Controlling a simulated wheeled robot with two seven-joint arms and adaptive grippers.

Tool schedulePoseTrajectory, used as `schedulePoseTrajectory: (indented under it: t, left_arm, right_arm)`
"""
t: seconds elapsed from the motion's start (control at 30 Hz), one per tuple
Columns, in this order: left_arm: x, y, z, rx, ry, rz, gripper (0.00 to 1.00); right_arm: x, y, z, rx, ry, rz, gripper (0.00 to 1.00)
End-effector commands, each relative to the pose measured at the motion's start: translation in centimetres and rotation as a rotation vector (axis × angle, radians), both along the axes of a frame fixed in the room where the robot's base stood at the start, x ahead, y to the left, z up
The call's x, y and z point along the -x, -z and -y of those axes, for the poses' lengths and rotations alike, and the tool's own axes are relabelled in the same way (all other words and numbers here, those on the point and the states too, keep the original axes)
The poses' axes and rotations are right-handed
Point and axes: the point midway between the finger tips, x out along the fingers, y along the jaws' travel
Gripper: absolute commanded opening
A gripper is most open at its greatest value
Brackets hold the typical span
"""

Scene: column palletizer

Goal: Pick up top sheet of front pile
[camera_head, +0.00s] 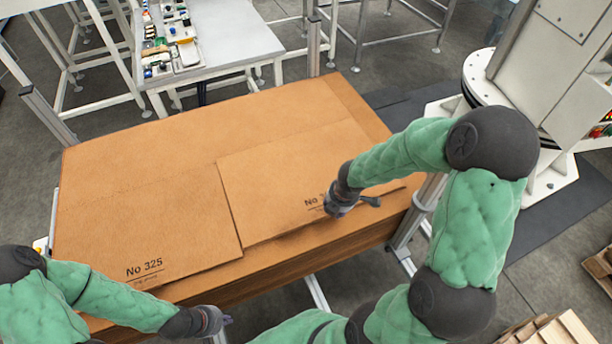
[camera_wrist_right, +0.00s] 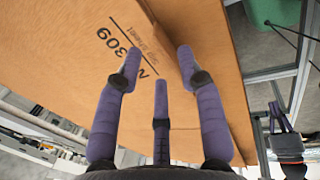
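The pile of brown cardboard sheets (camera_head: 130,150) has two printed sheets side by side on top. The left sheet (camera_head: 150,220) reads "No 325". The right sheet (camera_head: 275,175) has its print partly hidden by my right gripper (camera_head: 352,205); in the right wrist view this sheet (camera_wrist_right: 75,50) reads "No 309". My right gripper is over the right sheet's front edge, its purple fingers (camera_wrist_right: 158,62) spread with nothing visible between them. Whether a fingertip touches the sheet is unclear. My left gripper (camera_head: 220,321) is low by the pile's front edge, seen small; its fingers are hard to make out.
A white table (camera_head: 235,35) with small parts stands behind the pile. A grey machine column (camera_head: 555,70) on a white base stands at the right. Wooden pallets (camera_head: 560,330) lie at the lower right.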

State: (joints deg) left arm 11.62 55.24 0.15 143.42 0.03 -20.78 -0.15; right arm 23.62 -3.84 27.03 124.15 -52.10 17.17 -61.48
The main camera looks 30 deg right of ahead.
Motion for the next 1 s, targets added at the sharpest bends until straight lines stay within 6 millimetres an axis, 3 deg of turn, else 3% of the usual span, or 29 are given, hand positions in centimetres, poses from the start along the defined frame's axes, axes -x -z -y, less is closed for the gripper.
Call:
schedulePoseTrajectory:
  t: [0.23,0.57,0.83,0.87,1.0]
  left_arm:
    - [0.0,0.9,0.0,0.000,0.000,0.001,0.00]
    - [0.0,3.5,0.0,0.000,0.000,0.000,0.00]
    - [0.0,3.5,0.0,0.000,0.000,0.000,0.00]
    - [0.0,3.5,0.0,0.000,0.000,0.000,0.00]
    - [0.0,3.5,0.0,0.000,0.000,0.001,0.00]
  right_arm:
    - [-0.3,1.2,-0.2,-0.001,0.001,0.000,0.39]
    - [-1.2,5.0,-0.7,-0.001,0.001,0.001,0.39]
    - [-1.3,5.2,-0.7,-0.001,0.002,0.001,0.39]
    - [-1.3,5.2,-0.7,-0.001,0.002,0.001,0.36]
    - [-1.3,5.2,-0.7,-0.001,0.002,0.001,0.00]
